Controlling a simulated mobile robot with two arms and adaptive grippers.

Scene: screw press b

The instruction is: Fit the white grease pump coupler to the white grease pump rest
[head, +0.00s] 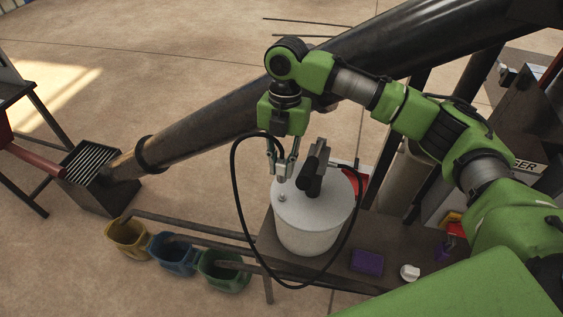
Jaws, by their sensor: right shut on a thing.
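The white grease pump (313,226) is a white drum with a dark pump head (313,170) on its lid, standing on a dark bench. My right gripper (284,172) points down just above the left part of the lid. It is shut on the coupler at the end of a black hose (235,187); the fingers largely hide the coupler. A small round fitting on the lid, seemingly the rest (282,197), shows just below the fingers. I cannot tell whether the coupler touches it. My left gripper is out of view.
The hose loops left and in front of the drum. A purple block (367,262) and a small white part (409,272) lie on the bench (400,238). Yellow (127,238), blue (174,256) and green (222,272) bins stand at left. A large dark tube (230,118) runs behind.

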